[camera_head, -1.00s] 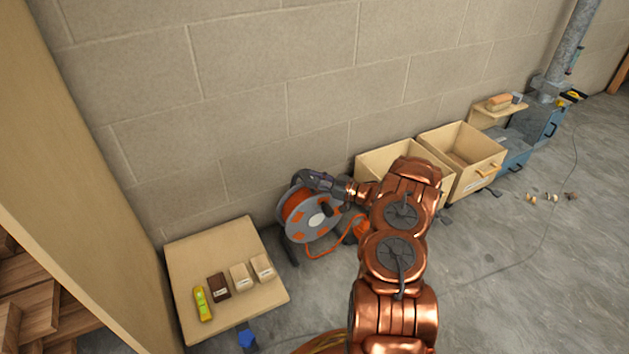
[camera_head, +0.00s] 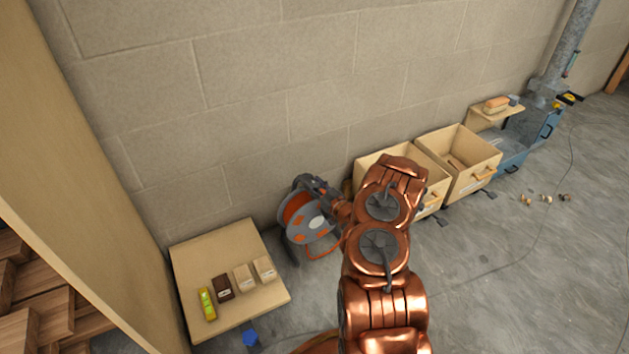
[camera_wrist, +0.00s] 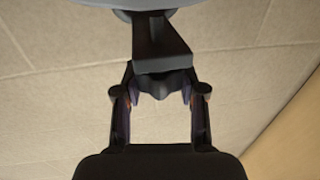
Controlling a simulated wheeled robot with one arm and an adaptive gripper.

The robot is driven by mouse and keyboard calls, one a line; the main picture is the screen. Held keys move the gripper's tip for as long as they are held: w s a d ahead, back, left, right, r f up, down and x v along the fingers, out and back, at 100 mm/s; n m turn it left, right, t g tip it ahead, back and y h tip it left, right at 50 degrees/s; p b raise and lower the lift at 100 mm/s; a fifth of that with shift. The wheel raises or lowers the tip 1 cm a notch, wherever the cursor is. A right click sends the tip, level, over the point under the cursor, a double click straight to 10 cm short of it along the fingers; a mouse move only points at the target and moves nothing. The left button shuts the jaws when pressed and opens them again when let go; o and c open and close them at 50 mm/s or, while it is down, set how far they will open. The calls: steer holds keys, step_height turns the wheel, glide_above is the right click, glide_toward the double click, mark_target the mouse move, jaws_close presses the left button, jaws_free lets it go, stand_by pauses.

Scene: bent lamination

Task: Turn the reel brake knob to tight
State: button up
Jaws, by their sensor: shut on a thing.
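The cable reel (camera_head: 309,226) stands on the floor against the block wall. It has a grey flange with orange patches and orange cable. My gripper (camera_head: 322,187) is at the reel's upper edge, small and partly hidden by my arm. In the wrist view, my gripper (camera_wrist: 160,98) has a finger on each side of a dark knob (camera_wrist: 157,84), shut on it. The knob sits at the end of a dark tapered part below a pale grey disc. No tight or loose marking on the knob is readable.
A low wooden board (camera_head: 220,255) with several small blocks and a yellow-green level (camera_head: 207,304) lies left of the reel. Two wooden bins (camera_head: 458,162) stand along the wall to the right. A tall wooden panel (camera_head: 85,130) rises at left.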

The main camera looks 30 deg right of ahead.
steer(key=m+h, duration=0.2)
steer(key=h, duration=0.1)
steer(key=m+h, duration=0.1)
steer(key=h, duration=0.1)
steer(key=shift+a, duration=0.3)
steer(key=m+g+h+b, duration=0.1)
steer(key=m+h, duration=0.1)
steer(key=h, duration=0.1)
steer(key=m+g+h+b, duration=0.1)
steer(key=m+h, duration=0.1)
steer(key=shift+w+f+g+h+b, duration=0.15)
steer(key=shift+g+h+b, duration=0.25)
steer(key=m+g+h+b, duration=0.3)
steer(key=h+b, duration=0.1)
steer(key=shift+m+g+b, duration=0.3)
steer(key=shift+m+b, duration=0.1)
steer(key=m+g+h+b, duration=0.3)
steer(key=g+b, duration=0.1)
steer(key=shift+d+g+b, duration=0.1)
steer(key=shift+g+b, duration=0.2)
steer(key=shift+b, duration=0.05)
steer(key=shift+m+g+h+b, duration=0.4)
steer(key=shift+m+g+b, duration=0.75)
steer(key=shift+g, duration=0.15)
steer(key=shift+d+r+g, duration=0.1)
steer(key=shift+r+g, duration=0.15)
steer(key=shift+g, duration=0.05)
steer(key=o, duration=1.2)
steer(key=shift+c, duration=0.2)
